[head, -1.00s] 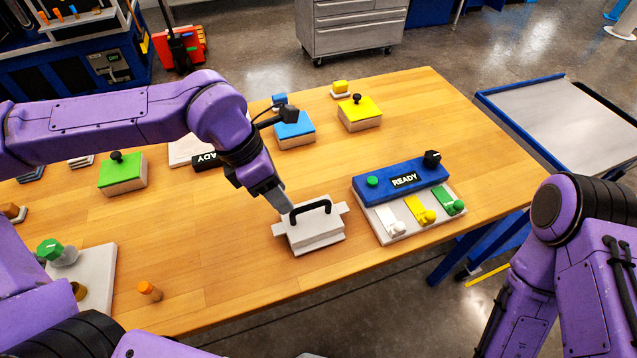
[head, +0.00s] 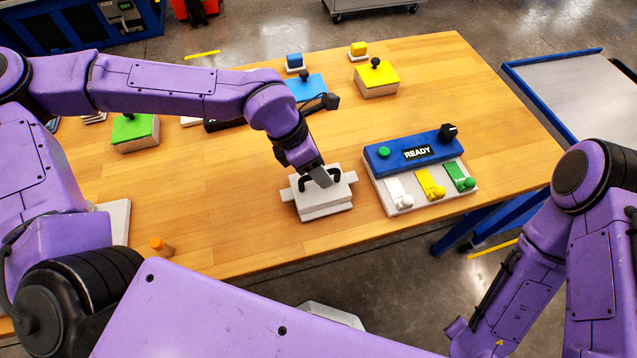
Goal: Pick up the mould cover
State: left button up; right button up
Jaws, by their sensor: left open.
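The mould cover (head: 325,204) is a pale grey block with side tabs and a black arched handle on top. It sits on the wooden table near the front edge, left of the control panel. My left gripper (head: 323,181) is open at the cover's handle and hides part of it. I cannot tell whether the fingers touch the handle. My right arm stands at the right, and its gripper is out of view.
The blue control panel (head: 410,152) reading READY, with white, yellow and green levers, stands right of the cover. Green (head: 136,133), blue (head: 309,88) and yellow (head: 377,80) topped blocks stand farther back. An orange peg (head: 161,246) stands front left. Bare table lies left of the cover.

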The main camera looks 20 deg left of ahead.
pick_arm(q)
grip_shut()
dwell(1.4)
